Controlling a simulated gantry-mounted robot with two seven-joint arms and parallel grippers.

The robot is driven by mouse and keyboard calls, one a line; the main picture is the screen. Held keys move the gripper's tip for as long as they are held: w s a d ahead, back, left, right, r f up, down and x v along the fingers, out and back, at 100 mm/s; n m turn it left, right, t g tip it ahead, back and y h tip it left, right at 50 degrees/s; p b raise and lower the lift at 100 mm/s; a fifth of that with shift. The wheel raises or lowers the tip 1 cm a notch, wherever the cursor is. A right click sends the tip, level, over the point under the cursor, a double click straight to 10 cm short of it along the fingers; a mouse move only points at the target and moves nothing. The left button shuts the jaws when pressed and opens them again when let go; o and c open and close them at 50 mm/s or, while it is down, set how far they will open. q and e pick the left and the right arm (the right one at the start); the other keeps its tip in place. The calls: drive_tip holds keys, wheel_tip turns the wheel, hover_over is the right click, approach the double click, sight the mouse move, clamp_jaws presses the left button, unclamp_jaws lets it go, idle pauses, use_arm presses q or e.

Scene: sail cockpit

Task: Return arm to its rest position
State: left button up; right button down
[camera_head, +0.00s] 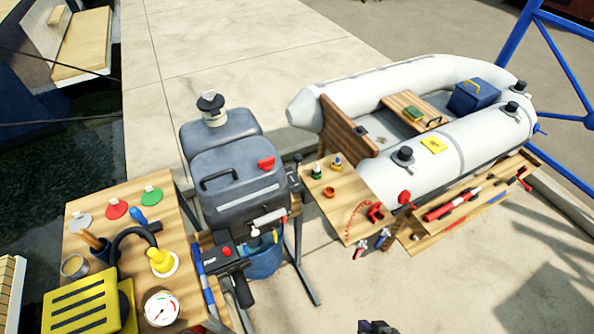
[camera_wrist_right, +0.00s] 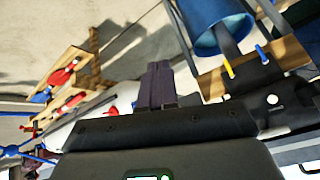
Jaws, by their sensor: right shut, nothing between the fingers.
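My right gripper (camera_head: 377,326) shows only as a small dark tip at the bottom edge of the head view, right of centre. It is over bare pavement, apart from the benches. In the right wrist view its dark fingers (camera_wrist_right: 158,84) are together with nothing between them. The rest of my right arm is outside the head view. My left gripper and arm are not in view.
A grey outboard motor (camera_head: 238,185) stands at centre left, with a blue bucket (camera_head: 266,262) below. A wooden bench (camera_head: 185,247) with tools is left. A small wooden table (camera_head: 327,203) and an inflatable boat (camera_head: 390,84) lie right. Lower-right pavement is mostly clear.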

drive_tip(key=s+d+r+n+g+h, duration=0.25)
drive_tip(key=s+d+r, duration=0.2)
drive_tip(key=r, duration=0.25)
wheel_tip(320, 180, up, 38)
drive_tip(key=p, duration=3.8)
drive_tip(key=shift+s+a+f+y, duration=0.15)
drive_tip(key=shift+f+y, duration=0.05)
drive_tip(key=shift+y, duration=0.15)
drive_tip(key=shift+m, duration=0.25)
